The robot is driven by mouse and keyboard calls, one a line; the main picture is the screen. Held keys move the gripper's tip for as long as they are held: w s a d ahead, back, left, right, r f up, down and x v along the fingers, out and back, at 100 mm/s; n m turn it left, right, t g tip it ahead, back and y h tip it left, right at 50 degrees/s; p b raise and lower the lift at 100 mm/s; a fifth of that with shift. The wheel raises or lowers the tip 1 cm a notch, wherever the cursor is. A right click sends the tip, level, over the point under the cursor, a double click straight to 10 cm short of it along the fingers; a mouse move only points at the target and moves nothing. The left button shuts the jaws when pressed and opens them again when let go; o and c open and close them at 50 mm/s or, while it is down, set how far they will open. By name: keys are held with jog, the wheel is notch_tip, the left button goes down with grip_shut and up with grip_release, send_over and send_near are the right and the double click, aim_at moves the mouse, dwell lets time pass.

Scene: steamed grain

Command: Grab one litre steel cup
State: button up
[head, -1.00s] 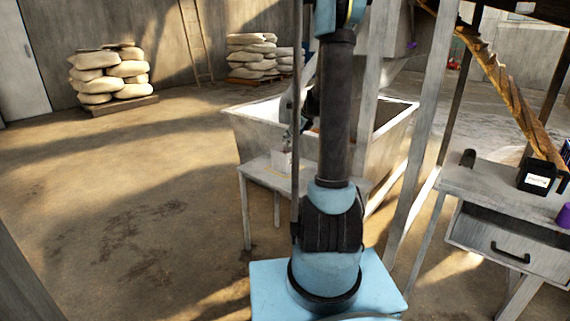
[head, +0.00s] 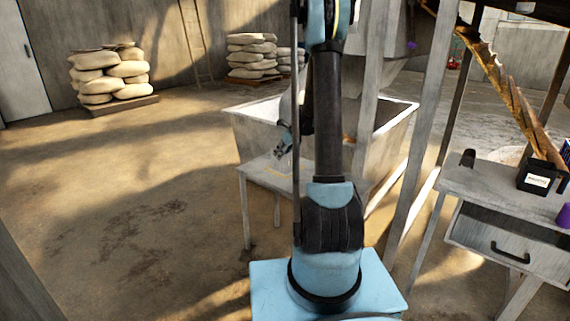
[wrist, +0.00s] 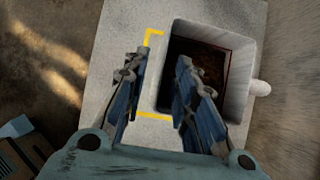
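The steel cup (wrist: 239,62) stands on a small pale table (wrist: 105,55) in the wrist view. It is a grey, square-sided vessel with a dark brown inside and a stubby handle on its right. My gripper (wrist: 161,60) is open above it. The right finger overlaps the cup's opening and the left finger is outside, over the tabletop, so the cup's left wall shows between them. I cannot tell whether either finger touches the cup. In the head view my gripper (head: 283,146) is low over the small table, and the cup is not clearly made out there.
Yellow corner marks (wrist: 152,36) are on the tabletop by the cup. A large pale hopper (head: 250,130) stands right behind the small table. A workbench (head: 485,187) at right bears a black box (head: 537,176) and a purple cup (head: 565,215). The floor at left is clear.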

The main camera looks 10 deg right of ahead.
jog(key=shift+x, duration=2)
jog(key=shift+c, duration=0.2)
grip_shut()
